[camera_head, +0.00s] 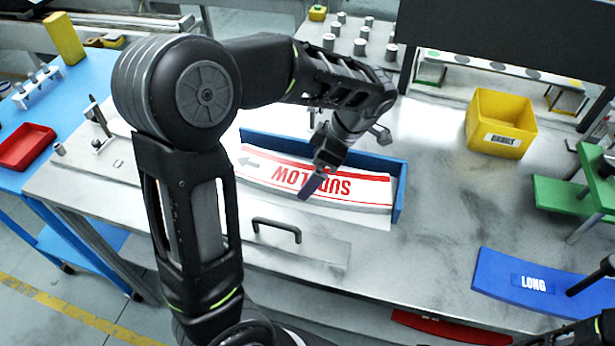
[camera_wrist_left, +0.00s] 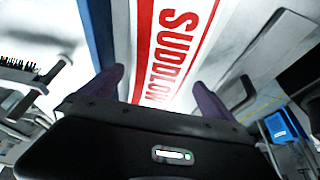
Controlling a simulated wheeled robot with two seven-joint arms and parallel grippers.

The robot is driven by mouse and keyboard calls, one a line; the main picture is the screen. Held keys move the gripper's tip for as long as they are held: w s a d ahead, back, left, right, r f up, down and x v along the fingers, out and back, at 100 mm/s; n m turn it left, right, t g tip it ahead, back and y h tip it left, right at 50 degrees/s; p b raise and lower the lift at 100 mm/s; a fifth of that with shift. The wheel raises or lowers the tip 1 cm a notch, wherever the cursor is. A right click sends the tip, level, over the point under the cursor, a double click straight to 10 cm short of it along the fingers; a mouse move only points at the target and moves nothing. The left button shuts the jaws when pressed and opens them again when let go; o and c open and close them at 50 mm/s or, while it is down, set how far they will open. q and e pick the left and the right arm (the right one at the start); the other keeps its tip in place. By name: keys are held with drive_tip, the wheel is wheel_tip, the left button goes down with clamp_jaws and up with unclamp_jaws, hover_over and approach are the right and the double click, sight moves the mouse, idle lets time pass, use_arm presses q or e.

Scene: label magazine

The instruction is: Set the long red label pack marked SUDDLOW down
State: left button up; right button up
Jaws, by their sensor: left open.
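The long label pack (camera_head: 283,176), white with red bands and red SUDDLOW lettering, lies flat along the blue-walled holder (camera_head: 398,195) on the metal bench. The lettering is upside down in the head view and partly hidden by my gripper. My left gripper (camera_head: 315,184) is open at the middle of the pack. In the left wrist view its two purple fingers (camera_wrist_left: 160,88) stand apart, one towards each long side of the pack (camera_wrist_left: 172,45). Whether the fingertips touch the pack cannot be told. My right gripper is not clearly seen.
A black handle (camera_head: 277,228) stands in front of the holder. A blue LONG plate (camera_head: 500,290) lies at the right, near a green stand (camera_head: 558,195). A yellow bin (camera_head: 500,122) stands at the back right. The bench between holder and bin is clear.

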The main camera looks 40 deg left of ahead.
use_arm(q)
drive_tip(key=shift+x, duration=1.45)
drive_tip(key=shift+r, duration=0.1)
drive_tip(key=c, duration=1.9)
drive_tip(key=shift+r, duration=0.15)
wheel_tip(320, 180, up, 10)
drive_tip(key=shift+f, duration=0.1)
